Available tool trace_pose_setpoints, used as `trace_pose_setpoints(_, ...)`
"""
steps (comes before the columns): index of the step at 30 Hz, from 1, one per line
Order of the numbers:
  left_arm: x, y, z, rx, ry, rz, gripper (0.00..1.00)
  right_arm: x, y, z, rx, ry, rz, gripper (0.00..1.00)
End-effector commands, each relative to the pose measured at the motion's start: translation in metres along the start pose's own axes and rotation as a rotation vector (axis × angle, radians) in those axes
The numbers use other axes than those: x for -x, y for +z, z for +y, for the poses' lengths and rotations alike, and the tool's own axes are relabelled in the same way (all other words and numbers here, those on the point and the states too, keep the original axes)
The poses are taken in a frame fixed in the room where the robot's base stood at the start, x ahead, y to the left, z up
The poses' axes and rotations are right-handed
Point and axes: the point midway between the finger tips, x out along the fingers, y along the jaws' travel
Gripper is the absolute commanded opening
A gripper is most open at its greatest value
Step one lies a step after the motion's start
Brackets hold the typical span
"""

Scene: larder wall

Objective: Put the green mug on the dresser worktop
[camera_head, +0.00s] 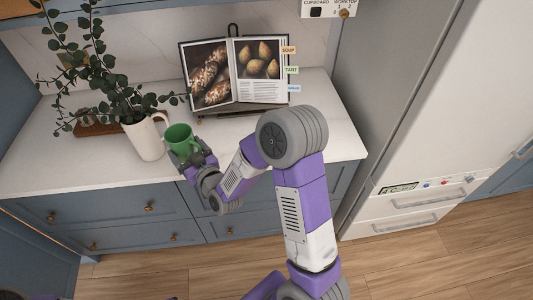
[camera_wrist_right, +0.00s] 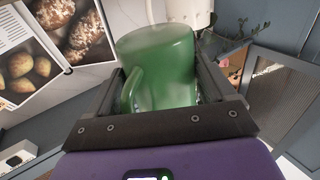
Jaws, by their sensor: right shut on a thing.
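The green mug (camera_head: 180,137) is at my right gripper (camera_head: 196,158), over the front part of the dresser worktop (camera_head: 254,139). In the right wrist view the green mug (camera_wrist_right: 160,65) sits between the two dark fingers of my right gripper (camera_wrist_right: 160,90), which are shut on it. Its handle shows on the left side there. I cannot tell whether the mug's base touches the worktop. My left gripper is not in view.
A white jug (camera_head: 146,138) with leafy stems stands just left of the mug. An open cookbook (camera_head: 236,75) on a stand is behind. The worktop is bare to the right. A white fridge (camera_head: 420,110) stands at the right.

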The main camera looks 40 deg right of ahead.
Motion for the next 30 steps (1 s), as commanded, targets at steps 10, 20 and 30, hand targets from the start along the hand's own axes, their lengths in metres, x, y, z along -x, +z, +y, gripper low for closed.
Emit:
trace_pose_setpoints(10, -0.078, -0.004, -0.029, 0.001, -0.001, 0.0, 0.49, -0.029, 0.027, 0.088, -0.003, 0.286, 0.011, 0.39)
trace_pose_setpoints(20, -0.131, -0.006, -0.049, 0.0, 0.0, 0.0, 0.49, -0.032, 0.034, 0.159, -0.002, 0.501, 0.007, 0.39)
trace_pose_setpoints(30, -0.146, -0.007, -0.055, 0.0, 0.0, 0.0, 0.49, -0.032, 0.055, 0.172, 0.0, 0.538, 0.0, 0.39)
